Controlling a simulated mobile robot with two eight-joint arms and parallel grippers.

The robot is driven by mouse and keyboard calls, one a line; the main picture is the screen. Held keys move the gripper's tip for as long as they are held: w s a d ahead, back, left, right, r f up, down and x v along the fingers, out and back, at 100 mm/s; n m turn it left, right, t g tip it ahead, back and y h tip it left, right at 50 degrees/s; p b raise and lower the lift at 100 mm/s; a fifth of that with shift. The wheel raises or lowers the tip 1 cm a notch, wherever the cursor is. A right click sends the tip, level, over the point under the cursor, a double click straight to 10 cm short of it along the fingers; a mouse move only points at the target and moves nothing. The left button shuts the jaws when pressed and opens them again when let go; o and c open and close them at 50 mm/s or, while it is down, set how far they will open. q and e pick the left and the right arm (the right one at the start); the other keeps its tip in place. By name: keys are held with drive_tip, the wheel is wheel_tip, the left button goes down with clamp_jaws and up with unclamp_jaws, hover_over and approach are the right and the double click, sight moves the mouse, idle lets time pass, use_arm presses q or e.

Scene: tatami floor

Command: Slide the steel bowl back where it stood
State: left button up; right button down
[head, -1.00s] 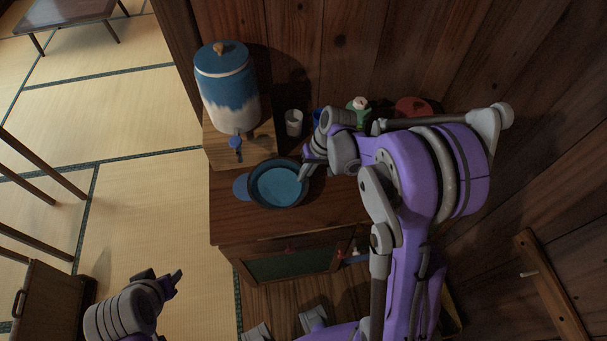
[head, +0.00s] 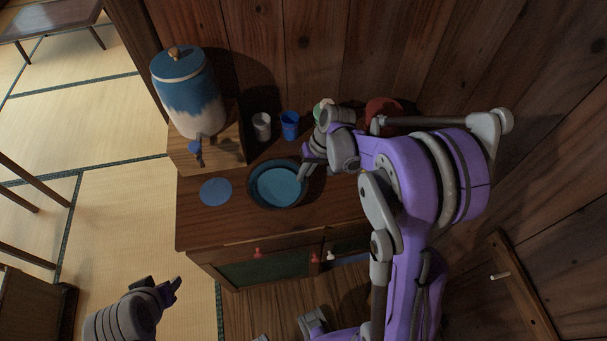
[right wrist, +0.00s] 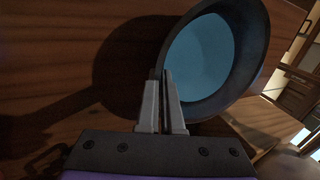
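The steel bowl (head: 262,200) is dark-walled and blue inside. It stands upright on the wooden cabinet top, just right of a flat blue disc (head: 216,192) and apart from it. My right gripper (head: 303,174) is at the bowl's right rim. In the right wrist view its fingers (right wrist: 163,78) are close together with the rim of the bowl (right wrist: 240,95) between their tips. My left gripper (head: 172,288) is low at the left, away from the cabinet and empty; its finger gap is unclear.
A blue-and-white dispenser (head: 190,100) with a tap stands on a wooden box (head: 225,150) behind the disc. A white cup (head: 262,126), a blue cup (head: 289,124) and a red item (head: 383,108) stand along the back wall. The front left cabinet top (head: 225,225) is clear.

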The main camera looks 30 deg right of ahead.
drive_tip(key=c, duration=1)
unclamp_jaws()
drive_tip(key=w+v, duration=0.1)
drive_tip(key=v, duration=0.9)
drive_tip(key=shift+s+r+p, duration=0.3)
drive_tip(key=shift+s+r, duration=0.05)
drive_tip(key=shift+s, duration=0.1)
drive_tip(key=shift+d, duration=0.15)
drive_tip(key=s+a+n+t+h, duration=0.1)
drive_tip(key=s+a, duration=0.3)
drive_tip(key=s, duration=0.4)
drive_tip(key=s+a+n+t+h, duration=0.1)
drive_tip(key=s+a+t+h, duration=0.2)
drive_tip(key=s+a, duration=0.2)
drive_tip(key=s, duration=0.3)
drive_tip(key=shift+n+t, duration=0.3)
